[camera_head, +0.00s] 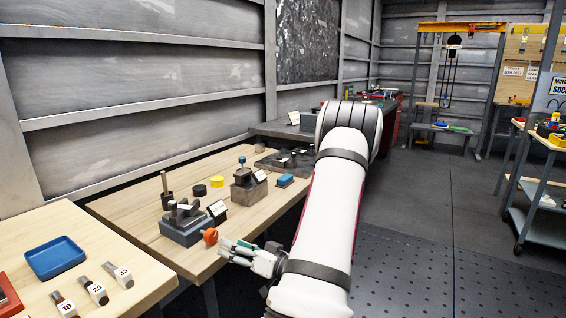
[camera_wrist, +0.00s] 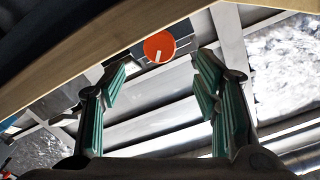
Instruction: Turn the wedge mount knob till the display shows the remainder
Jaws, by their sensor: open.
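An orange round knob (camera_head: 210,236) sticks out at the front of a dark grey wedge mount (camera_head: 184,230) near the bench's front edge. A small dark display (camera_head: 217,209) stands beside the mount; its reading is too small to tell. In the wrist view the knob (camera_wrist: 159,46) shows its face with a white mark, ahead of the fingers and between them. My gripper (camera_head: 228,247) is open and empty, its fingers pointing left toward the knob, a short gap away. The green-padded fingers (camera_wrist: 162,85) are wide apart in the wrist view.
A nearer table has a blue tray (camera_head: 54,258) and several numbered tools. The floor (camera_head: 420,260) to the right is clear.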

